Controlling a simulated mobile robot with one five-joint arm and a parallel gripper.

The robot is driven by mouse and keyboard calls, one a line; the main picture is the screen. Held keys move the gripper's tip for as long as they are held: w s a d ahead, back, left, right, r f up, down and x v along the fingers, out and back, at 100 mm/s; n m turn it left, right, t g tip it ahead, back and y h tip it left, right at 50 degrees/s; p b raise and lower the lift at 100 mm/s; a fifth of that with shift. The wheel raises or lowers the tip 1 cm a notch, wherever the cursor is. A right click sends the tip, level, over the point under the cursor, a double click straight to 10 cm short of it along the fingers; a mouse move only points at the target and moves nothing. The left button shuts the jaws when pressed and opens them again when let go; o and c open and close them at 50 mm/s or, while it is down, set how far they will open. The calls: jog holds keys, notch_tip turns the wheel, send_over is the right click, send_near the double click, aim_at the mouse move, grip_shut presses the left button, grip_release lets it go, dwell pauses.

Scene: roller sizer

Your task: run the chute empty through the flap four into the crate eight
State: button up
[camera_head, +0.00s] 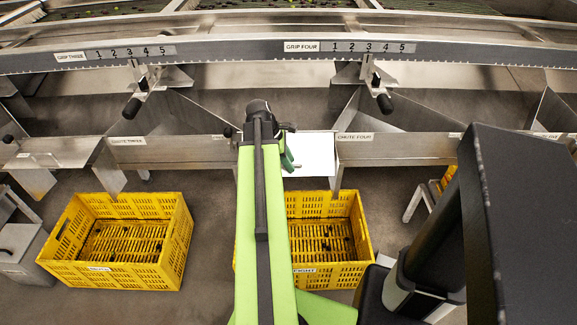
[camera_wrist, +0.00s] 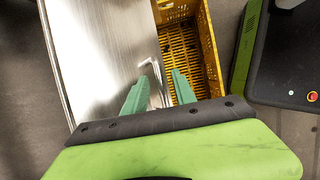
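The bright metal flap (camera_head: 310,156) hangs at the mouth of the chute with the label "CHUTE FOUR" (camera_head: 353,137), and its sheet fills the left of the wrist view (camera_wrist: 105,50). A pale handle (camera_wrist: 150,72) stands at its edge. My gripper (camera_head: 290,160) is at the flap; in the wrist view (camera_wrist: 157,85) its two green fingers are apart, with the handle around the gap between them. Whether they touch it I cannot tell. The yellow crate (camera_head: 362,232), its label partly hidden by my arm, stands below; it also shows in the wrist view (camera_wrist: 209,45). A few dark bits lie inside.
A second yellow crate (camera_head: 180,245) stands left under chute three (camera_head: 128,141). Black-knobbed levers (camera_head: 384,102) hang from the numbered rail (camera_head: 370,47). A grey box (camera_head: 20,250) is at the far left. Floor between the crates is clear.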

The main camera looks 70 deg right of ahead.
jog(key=shift+c, duration=0.4)
grip_shut()
dwell(0.9)
